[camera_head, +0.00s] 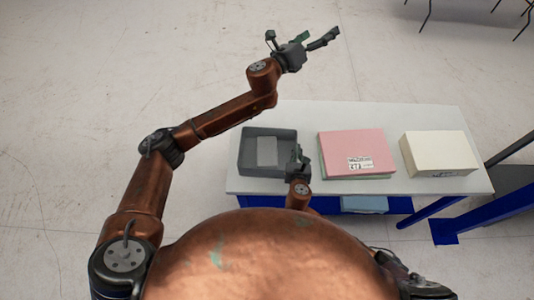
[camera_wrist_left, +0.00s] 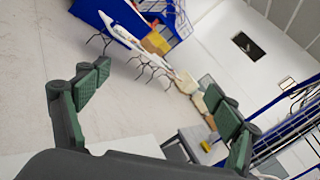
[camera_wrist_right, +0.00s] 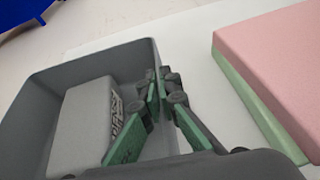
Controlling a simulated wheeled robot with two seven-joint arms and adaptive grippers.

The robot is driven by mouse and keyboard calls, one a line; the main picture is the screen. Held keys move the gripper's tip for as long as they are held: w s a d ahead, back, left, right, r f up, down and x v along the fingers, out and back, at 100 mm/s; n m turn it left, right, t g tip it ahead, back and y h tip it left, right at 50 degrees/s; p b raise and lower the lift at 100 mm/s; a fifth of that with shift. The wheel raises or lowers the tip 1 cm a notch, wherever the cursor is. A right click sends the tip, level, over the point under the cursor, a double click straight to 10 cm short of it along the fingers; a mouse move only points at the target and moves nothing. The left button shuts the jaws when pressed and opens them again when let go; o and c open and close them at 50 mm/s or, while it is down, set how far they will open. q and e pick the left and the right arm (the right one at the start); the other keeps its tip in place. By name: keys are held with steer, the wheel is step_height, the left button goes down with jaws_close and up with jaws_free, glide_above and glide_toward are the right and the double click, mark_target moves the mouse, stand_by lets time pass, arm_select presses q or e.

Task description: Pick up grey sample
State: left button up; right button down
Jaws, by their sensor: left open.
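The grey sample (camera_head: 267,151) is a light grey block lying in the dark grey tray (camera_head: 254,134) at the left of the white table. It also shows in the right wrist view (camera_wrist_right: 80,125), with dark printing on its side. My right gripper (camera_head: 297,152) is at the tray's right wall. In the right wrist view its fingers (camera_wrist_right: 165,85) come close together around that wall, one inside the tray and one outside, right of the sample. My left gripper (camera_head: 313,39) is open and empty, raised above and beyond the table's far edge.
A pink block (camera_head: 350,148) with a label lies on a green one (camera_head: 356,177) right of the tray. A cream block (camera_head: 437,150) is farther right on the white table (camera_head: 315,112). Floor beyond the table is clear.

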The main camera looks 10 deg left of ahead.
arm_select(q)
steer(key=w+a+f+n+y, duration=0.3)
steer(key=a+f+n+y, duration=0.1)
steer(key=f, duration=0.3)
steer(key=m+g+y, duration=0.1)
steer(key=g+y, duration=0.7)
steer(key=g, duration=0.6)
glide_above(267, 151)
step_height(267, 151, down, 26)
step_height(267, 151, down, 6)
steer(key=shift+s+d, duration=0.1)
steer(key=shift+s, duration=0.05)
steer(key=shift+w+f, duration=0.2)
steer(key=shift+f, duration=2.65)
steer(key=shift+c, duration=0.6)
